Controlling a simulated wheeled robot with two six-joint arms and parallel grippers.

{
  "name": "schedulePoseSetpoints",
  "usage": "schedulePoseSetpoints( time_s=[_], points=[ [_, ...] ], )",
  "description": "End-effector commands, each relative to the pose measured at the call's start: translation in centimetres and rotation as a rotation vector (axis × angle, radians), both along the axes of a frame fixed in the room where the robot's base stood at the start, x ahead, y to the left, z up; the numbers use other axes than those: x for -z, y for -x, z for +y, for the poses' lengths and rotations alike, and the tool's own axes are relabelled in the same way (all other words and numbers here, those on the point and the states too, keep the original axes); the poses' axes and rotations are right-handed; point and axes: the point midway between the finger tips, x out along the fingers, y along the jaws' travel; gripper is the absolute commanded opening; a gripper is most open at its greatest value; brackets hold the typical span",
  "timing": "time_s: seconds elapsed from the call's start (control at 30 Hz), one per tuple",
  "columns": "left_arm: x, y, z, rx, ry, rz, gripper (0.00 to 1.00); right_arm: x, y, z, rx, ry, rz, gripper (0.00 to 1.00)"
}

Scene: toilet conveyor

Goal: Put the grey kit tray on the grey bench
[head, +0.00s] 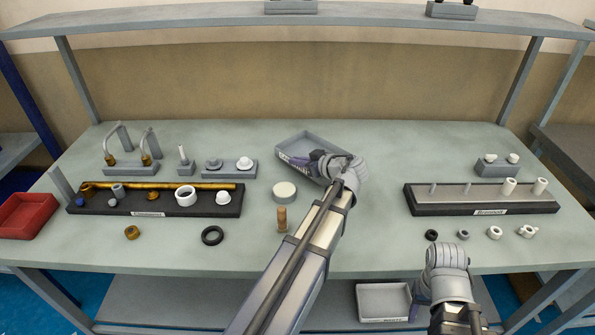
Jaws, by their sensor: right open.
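A grey tray (302,139) with a label on its front wall sits at an angle on or just above the middle of the grey bench (390,160). My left gripper (318,161) is at this tray's front right side, its dark fingers over the wall. Whether they are closed on it is not clear. A second grey tray (383,303) with a label lies on the lower shelf under the bench. My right gripper (416,304) is open at that tray's right side, partly hidden by its own wrist. Both labels are too small to read.
A dark tray (165,207) holding a brass bar and fittings lies left. Another dark tray (470,199) lies right, with small parts before it. A white-topped round part (285,191) and a brown peg (282,219) stand near my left arm. A red bin (28,216) is far left.

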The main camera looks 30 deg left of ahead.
Motion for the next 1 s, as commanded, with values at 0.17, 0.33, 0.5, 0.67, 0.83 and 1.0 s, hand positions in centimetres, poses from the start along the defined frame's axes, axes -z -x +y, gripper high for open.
schedulePoseSetpoints(
  time_s=[0.17,0.33,0.5,0.67,0.83,1.0],
  points=[
    [2.2,0.0,0.0,0.0,-0.001,0.0,0.0,2.3,0.0,0.0,0.0,0.0,0.0,0.5],
    [2.0,0.0,0.0,0.0,-0.001,0.0,0.0,2.0,0.0,0.0,0.0,0.0,0.0,0.5],
    [2.3,0.0,0.0,0.0,-0.001,0.0,0.0,2.3,0.0,0.0,0.0,0.0,0.0,0.5],
    [2.3,0.0,0.0,0.0,0.0,0.0,0.16,2.3,0.0,0.0,0.0,0.0,0.0,0.5],
    [2.3,0.0,0.0,0.0,0.0,0.0,0.35,2.3,0.0,0.0,0.0,0.0,0.0,0.5],
    [2.3,0.0,0.0,0.0,0.0,0.0,0.35,2.3,0.0,0.0,0.0,0.0,0.0,0.5]
  ],
)
